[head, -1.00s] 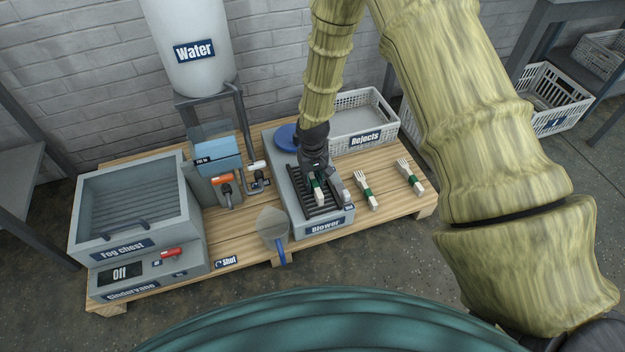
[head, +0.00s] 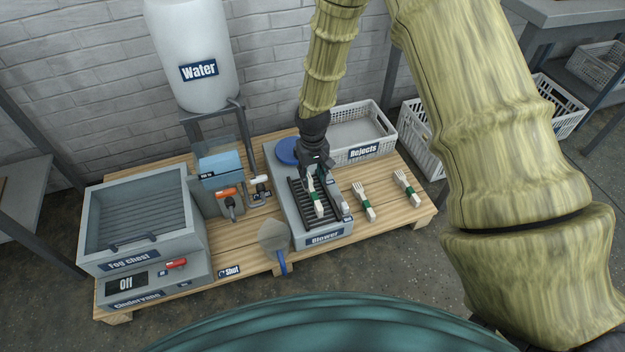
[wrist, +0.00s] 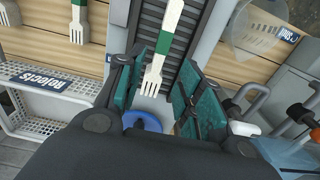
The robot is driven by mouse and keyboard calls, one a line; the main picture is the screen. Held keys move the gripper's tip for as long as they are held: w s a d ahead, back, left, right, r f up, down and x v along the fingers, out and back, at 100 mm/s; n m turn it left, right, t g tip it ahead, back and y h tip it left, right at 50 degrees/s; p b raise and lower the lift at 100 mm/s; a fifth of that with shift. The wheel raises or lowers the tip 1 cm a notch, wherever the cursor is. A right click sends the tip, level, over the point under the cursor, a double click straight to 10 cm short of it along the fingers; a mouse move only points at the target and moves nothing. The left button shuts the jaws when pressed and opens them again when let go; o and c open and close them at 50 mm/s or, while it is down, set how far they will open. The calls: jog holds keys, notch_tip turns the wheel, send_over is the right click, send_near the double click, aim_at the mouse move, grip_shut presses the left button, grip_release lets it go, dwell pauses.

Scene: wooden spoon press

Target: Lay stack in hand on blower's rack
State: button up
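The stack, pale wooden forks with a green band (head: 317,204), lies on the dark slatted rack (head: 331,214) of the blower (head: 325,238). In the wrist view the stack (wrist: 172,22) lies along the dark slats, tines toward my gripper (wrist: 160,78). The teal finger pads stand apart on either side of the tines, with visible gaps. My gripper also shows in the head view (head: 314,172), at the rear end of the stack. It is open; its fingertips are partly hidden in the head view.
Two more green-banded forks (head: 363,202) (head: 406,187) lie on the pallet to the right. The Rejects crate (head: 364,152) and a blue disc (head: 287,151) stand behind. A blue-handled scoop (head: 274,238) lies left of the blower, and the fog chest (head: 133,262) stands far left.

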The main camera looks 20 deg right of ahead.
jog(key=shift+r+p, duration=0.45)
jog(key=shift+r, duration=1.05)
jog(key=shift+y, duration=0.3)
jog(key=s+f, duration=0.2)
jog(key=s, duration=0.1)
jog(key=s+f, duration=0.5)
jog(key=shift+s+a+f, duration=0.1)
jog(key=shift+s+f, duration=0.15)
jog(key=shift+s, duration=0.15)
jog(key=s+d+f, duration=0.1)
jog(key=s+f, duration=0.1)
jog(key=s, duration=0.7)
jog(key=s+d+f, duration=0.1)
jog(key=s+f, duration=0.2)
jog(key=s, duration=0.6)
jog(key=s+d+f, duration=0.1)
jog(key=s+f, duration=0.1)
jog(key=s, duration=0.7)
jog(key=shift+s+d+f+m, duration=0.25)
jog(key=shift+s+f+m, duration=0.1)
jog(key=shift+m, duration=0.05)
